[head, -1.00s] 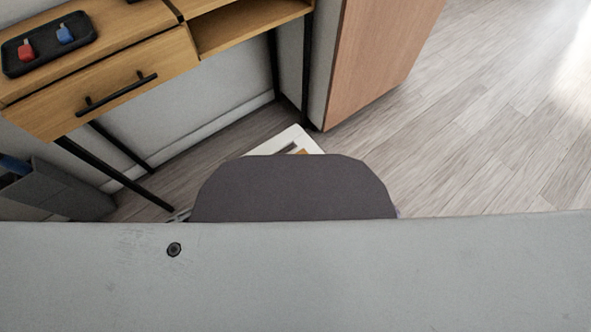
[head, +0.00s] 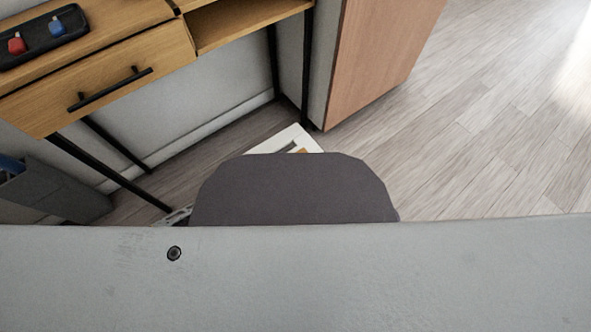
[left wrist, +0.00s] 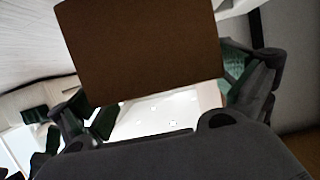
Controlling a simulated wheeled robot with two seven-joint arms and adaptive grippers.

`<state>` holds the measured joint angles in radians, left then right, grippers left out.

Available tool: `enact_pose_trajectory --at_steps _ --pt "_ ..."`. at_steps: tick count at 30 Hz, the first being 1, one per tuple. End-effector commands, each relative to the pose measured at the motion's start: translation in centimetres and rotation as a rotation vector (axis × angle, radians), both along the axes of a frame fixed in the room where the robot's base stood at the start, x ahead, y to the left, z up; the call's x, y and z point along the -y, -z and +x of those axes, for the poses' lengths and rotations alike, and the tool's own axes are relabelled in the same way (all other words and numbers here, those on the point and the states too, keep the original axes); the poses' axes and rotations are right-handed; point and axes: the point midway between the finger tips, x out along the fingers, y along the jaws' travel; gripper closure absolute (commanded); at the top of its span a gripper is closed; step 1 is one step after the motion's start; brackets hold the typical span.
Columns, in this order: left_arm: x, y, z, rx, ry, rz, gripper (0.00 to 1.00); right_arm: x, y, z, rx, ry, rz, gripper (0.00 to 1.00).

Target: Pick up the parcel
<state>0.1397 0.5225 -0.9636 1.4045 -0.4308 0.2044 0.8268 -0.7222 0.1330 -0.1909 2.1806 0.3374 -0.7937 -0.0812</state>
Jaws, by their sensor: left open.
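A plain brown box face, likely the parcel (left wrist: 140,50), fills the upper middle of the left wrist view. My left gripper (left wrist: 165,95) is open, with dark fingers and green pads to the left and right of the box's near end. I cannot tell whether either finger touches it. My right gripper is not in view.
A wooden desk with a drawer (head: 110,90) stands at the left, with a black tray (head: 85,30) holding a red and a blue item. A grey bin (head: 50,190) is below. A wooden cabinet (head: 375,60) stands beyond. The floor (head: 490,130) at right is clear.

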Motion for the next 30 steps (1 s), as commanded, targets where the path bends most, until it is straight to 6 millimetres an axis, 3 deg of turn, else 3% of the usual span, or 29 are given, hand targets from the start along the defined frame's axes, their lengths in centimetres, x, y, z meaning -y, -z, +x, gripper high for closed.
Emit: enact_pose_trajectory --at_steps 20,30 --pt "0.66 0.34 0.54 0.000 -0.001 0.002 0.00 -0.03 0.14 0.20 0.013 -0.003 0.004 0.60" --pt "0.65 0.37 0.52 0.000 -0.001 0.002 0.42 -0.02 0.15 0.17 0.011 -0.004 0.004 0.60"
